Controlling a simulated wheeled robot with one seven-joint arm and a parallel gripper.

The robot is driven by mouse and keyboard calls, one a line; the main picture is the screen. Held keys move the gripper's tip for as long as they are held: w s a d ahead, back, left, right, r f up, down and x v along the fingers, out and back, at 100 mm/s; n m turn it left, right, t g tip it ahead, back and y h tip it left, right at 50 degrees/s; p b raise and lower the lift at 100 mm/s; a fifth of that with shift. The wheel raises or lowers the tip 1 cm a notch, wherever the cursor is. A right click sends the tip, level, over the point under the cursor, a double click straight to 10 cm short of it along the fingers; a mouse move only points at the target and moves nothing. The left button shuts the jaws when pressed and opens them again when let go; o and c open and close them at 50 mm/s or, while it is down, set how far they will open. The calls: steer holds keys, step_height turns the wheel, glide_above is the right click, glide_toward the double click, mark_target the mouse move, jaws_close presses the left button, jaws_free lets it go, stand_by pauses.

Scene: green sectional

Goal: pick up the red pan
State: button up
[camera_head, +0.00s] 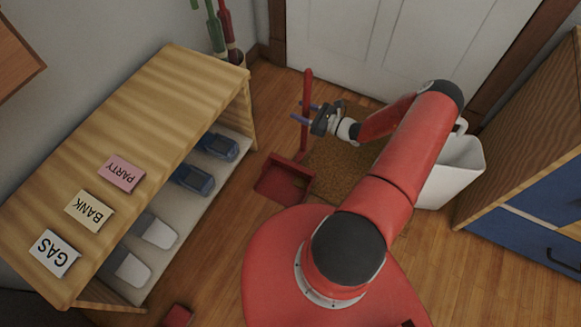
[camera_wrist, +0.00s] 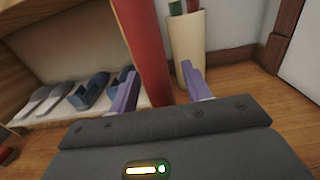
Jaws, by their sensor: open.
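The red pan (camera_head: 284,180) is a dustpan lying on the wood floor, with a long red handle (camera_head: 306,90) standing up from it. My gripper (camera_head: 302,111) is open at the upper part of the handle, its two purple fingers pointing left. In the wrist view the red handle (camera_wrist: 147,50) runs up between the spread fingers of my gripper (camera_wrist: 158,78), closer to the left finger. I cannot tell whether either finger touches it. The scoop of the pan is out of the wrist view.
A wooden shelf (camera_head: 150,110) with slippers (camera_head: 193,178) stands at the left. An umbrella holder (camera_head: 235,70) is behind it, by the white door (camera_head: 400,35). A brown mat (camera_head: 345,165) and a white bin (camera_head: 450,170) are to the right. A small red object (camera_head: 177,316) lies at front left.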

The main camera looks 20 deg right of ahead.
steer(key=shift+w+a, duration=0.2)
steer(key=shift+w, duration=0.05)
jaws_close()
stand_by(0.4)
